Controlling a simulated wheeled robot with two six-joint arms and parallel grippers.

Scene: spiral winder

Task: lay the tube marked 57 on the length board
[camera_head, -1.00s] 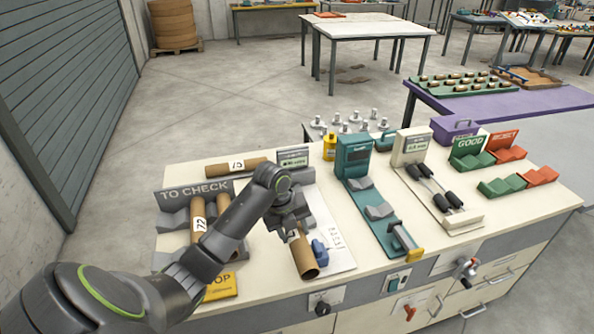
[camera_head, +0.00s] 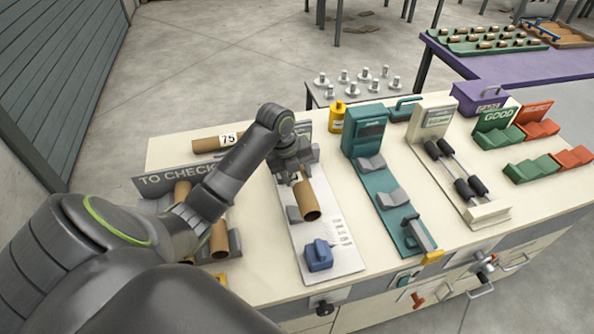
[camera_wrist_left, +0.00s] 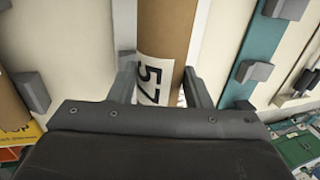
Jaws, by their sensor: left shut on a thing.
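My left gripper (camera_head: 298,177) is shut around the cardboard tube marked 57 (camera_head: 311,203). In the left wrist view the tube (camera_wrist_left: 167,35) passes between the two fingers, with its white 57 label (camera_wrist_left: 150,80) facing the camera. The tube is over the length board (camera_head: 343,260), a white plate with grey rests and printed marks. Its open near end points to the front, behind the blue block (camera_head: 318,254). I cannot tell whether the tube touches the rests. My arm hides part of the board's back. My right gripper is not in view.
A tube marked 75 (camera_head: 208,144) lies at the back left. Other tubes (camera_head: 219,238) lie in the TO CHECK rack (camera_head: 156,183), partly behind my arm. A teal device (camera_head: 376,192) stands right of the board, with a white roller device (camera_head: 482,212) beyond it.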

